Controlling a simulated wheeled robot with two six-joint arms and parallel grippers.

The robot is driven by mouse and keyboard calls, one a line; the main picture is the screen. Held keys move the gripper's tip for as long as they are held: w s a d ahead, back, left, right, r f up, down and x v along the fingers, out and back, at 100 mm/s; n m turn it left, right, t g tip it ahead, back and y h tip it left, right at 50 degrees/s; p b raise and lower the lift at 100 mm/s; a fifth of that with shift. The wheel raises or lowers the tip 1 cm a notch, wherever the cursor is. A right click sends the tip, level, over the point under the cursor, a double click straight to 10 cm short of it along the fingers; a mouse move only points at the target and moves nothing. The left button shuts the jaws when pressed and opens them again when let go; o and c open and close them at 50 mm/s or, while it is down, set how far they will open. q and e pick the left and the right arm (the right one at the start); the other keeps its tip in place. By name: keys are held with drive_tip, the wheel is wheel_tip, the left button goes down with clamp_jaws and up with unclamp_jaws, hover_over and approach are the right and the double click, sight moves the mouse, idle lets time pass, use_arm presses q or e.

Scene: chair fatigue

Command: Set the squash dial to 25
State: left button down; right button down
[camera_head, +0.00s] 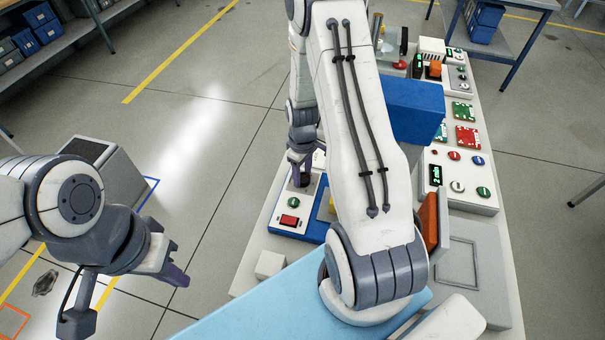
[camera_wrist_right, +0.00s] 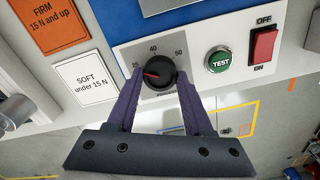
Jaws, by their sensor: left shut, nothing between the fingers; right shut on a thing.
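The squash dial (camera_wrist_right: 160,72) is a round black knob with a red pointer on a white panel. My right gripper (camera_wrist_right: 160,88) is shut on the dial, one purple finger on each side. In the head view my right gripper (camera_head: 299,172) is over the panel (camera_head: 308,226) and hides the dial. My left gripper (camera_head: 180,276) is shut and empty, over the floor at the left.
Beside the dial are a green TEST button (camera_wrist_right: 218,60) and a red OFF/ON switch (camera_wrist_right: 264,45). A white SOFT card (camera_wrist_right: 87,80) and an orange FIRM card (camera_wrist_right: 48,24) lie left. My right arm hides much of the bench (camera_head: 250,256). A blue box (camera_head: 414,103) stands beyond it.

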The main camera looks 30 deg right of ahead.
sight(302, 177)
drive_tip(key=shift+w+r+n, duration=0.1)
drive_tip(key=shift+w+n, duration=0.1)
drive_tip(key=shift+n, duration=0.2)
drive_tip(key=shift+c, duration=1.5)
unclamp_jaws()
drive_tip(key=shift+s, duration=0.1)
wheel_tip(302, 177, up, 10)
drive_tip(key=b, duration=0.1)
drive_tip(key=shift+r, duration=0.25)
